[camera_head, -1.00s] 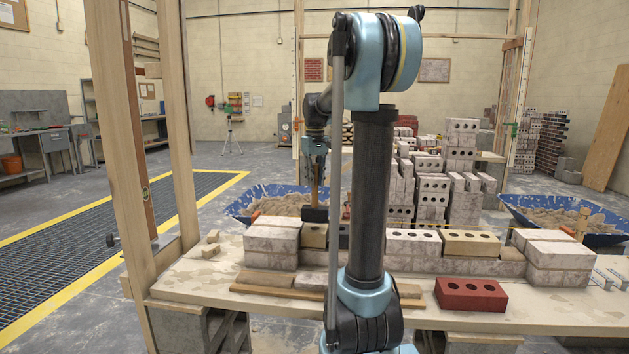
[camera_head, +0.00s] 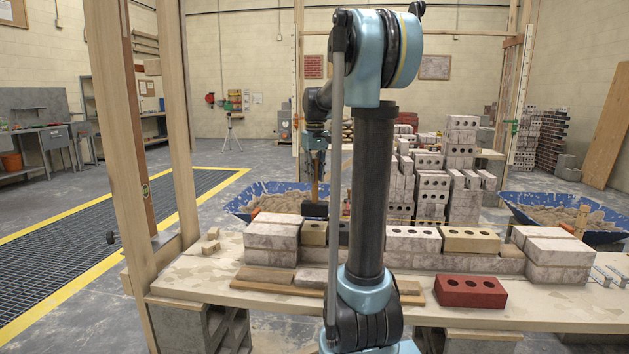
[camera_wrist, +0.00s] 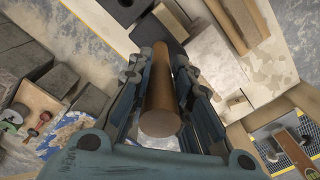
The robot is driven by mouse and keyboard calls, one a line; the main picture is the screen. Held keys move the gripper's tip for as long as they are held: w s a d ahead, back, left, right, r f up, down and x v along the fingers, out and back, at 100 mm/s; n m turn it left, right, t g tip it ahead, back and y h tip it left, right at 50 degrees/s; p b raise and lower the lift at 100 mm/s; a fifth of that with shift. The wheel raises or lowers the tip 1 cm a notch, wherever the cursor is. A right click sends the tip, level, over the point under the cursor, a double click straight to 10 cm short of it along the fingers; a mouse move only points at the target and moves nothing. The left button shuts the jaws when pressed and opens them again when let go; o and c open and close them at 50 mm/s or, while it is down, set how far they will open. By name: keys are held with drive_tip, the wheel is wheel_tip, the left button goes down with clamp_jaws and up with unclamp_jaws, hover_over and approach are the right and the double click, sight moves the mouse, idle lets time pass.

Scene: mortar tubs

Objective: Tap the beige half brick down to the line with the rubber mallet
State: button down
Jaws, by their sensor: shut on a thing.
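The rubber mallet has a dark head (camera_head: 315,209) and a wooden handle (camera_head: 315,185). My gripper (camera_head: 315,150) is shut on the handle, with the head hanging below it. The handle also shows between the fingers in the wrist view (camera_wrist: 160,105). The beige half brick (camera_head: 314,234) stands in the brick row, right of a pale brick stack. The mallet head is just above its top edge in the head view; I cannot tell whether they touch. A thin yellow line (camera_head: 420,221) runs above the row to the right; my arm hides part of the row.
A pale brick stack (camera_head: 271,236) stands left of the half brick, and another stack (camera_head: 555,256) at the right end. A full beige brick (camera_head: 470,240) is in the row. A red brick (camera_head: 470,291) lies in front. A blue mortar tub (camera_head: 240,211) stands behind.

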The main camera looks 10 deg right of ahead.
wheel_tip(320, 180, up, 5)
idle(0.7)
idle(0.4)
